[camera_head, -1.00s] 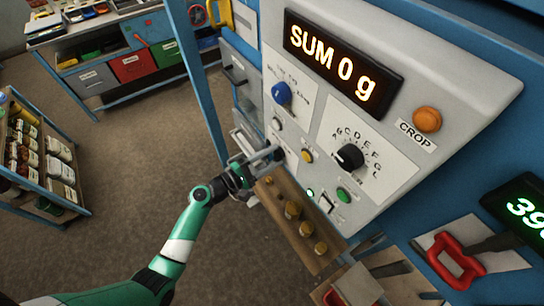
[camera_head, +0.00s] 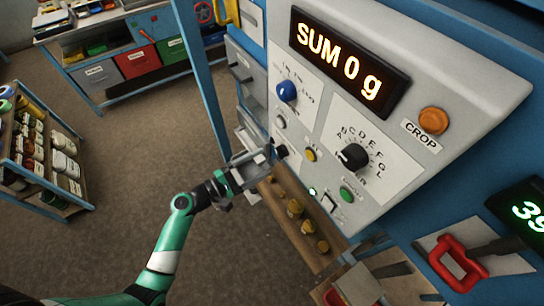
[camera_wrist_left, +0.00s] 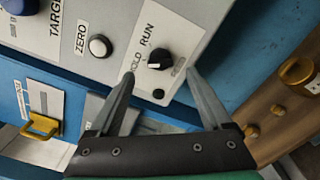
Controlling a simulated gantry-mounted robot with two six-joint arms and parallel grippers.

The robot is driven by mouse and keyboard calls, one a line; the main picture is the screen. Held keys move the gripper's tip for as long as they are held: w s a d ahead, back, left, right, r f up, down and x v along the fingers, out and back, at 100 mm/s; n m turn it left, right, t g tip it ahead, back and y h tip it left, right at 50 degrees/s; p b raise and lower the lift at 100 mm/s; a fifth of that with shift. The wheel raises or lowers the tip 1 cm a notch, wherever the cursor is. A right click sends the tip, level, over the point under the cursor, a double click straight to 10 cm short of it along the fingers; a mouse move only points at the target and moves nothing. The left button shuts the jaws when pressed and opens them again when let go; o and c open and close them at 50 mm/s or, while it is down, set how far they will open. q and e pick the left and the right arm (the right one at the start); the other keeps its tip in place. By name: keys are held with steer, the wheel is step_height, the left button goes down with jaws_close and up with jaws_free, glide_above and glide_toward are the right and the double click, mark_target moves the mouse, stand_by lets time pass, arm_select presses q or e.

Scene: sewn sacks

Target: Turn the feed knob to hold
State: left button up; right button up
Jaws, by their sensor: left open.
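The feed knob (camera_wrist_left: 159,58) is small, black and round, with a pale mark on its face, on the grey panel beside printed RUN and HOLD labels. I cannot tell surely which label the mark points to. In the head view the knob (camera_head: 281,151) shows just beyond my left fingertips. My left gripper (camera_head: 262,157) is open and empty, facing the panel. In the left wrist view its two fingers (camera_wrist_left: 160,80) stand on either side of the knob's line, apart from it. My right gripper is not in view.
A blue dial (camera_head: 287,91), black lettered selector (camera_head: 353,156), yellow button (camera_head: 311,154) and green button (camera_head: 347,194) sit on the same panel. A wooden block with brass weights (camera_head: 296,208) lies just below the gripper.

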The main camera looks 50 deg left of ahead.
arm_select(q)
steer(key=s, duration=0.3)
steer(key=s+a+p, duration=0.1)
steer(key=s, duration=0.1)
steer(key=shift+s, duration=0.35)
